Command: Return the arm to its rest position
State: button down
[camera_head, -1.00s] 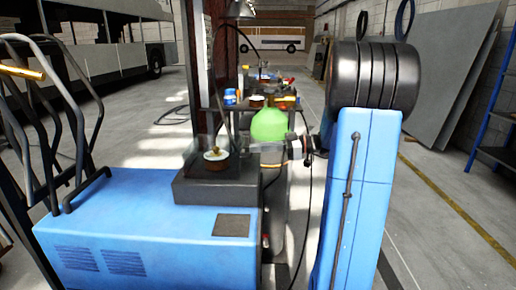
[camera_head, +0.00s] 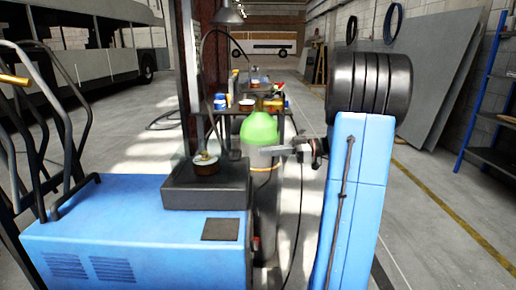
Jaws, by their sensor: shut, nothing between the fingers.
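My gripper (camera_head: 272,150) shows as a thin grey shape at the end of my arm, left of the arm's dark wrist. It points left, is shut, and has nothing visible in it. It lies across the view of a gas cylinder (camera_head: 260,131) with a green top and grey body. I cannot tell whether the two touch. My blue arm link (camera_head: 355,200) stands nearly upright in the right half of the picture, with a large black ribbed joint at its top. The wrist is partly hidden behind the arm link.
A blue cabinet (camera_head: 130,222) with dark tubular handles fills the lower left. A dark block (camera_head: 205,192) on it carries a small dish (camera_head: 205,164). Behind is a cluttered workbench (camera_head: 222,112). A blue rack (camera_head: 486,110) stands at right. Floor between the arm and rack is clear.

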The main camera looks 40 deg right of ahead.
jog(key=shift+s+d+f, duration=0.6)
jog(key=shift+d+f, duration=0.05)
jog(key=shift+d, duration=0.2)
jog(key=shift+a, duration=0.1)
jog(key=s+a+f+m+g+h, duration=0.2)
jog(key=s+a+g, duration=0.2)
jog(key=a, duration=0.7)
jog(key=s+a+f+m+g+h, duration=0.25)
jog(key=s+a, duration=0.25)
jog(key=a, duration=0.5)
jog(key=s+a+f+m+h, duration=0.1)
jog(key=s+m+h, duration=0.1)
jog(key=s, duration=0.3)
jog(key=s+a+f+m+t+h, duration=0.1)
jog(key=s+a+f+m+h, duration=0.1)
jog(key=s+h, duration=0.2)
jog(key=s+a+f+m+h, duration=0.1)
jog(key=s+f+m+h, duration=0.1)
jog(key=s, duration=0.6)
jog(key=shift+a+h, duration=0.2)
jog(key=shift+h, duration=0.45)
jog(key=shift+m, duration=0.25)
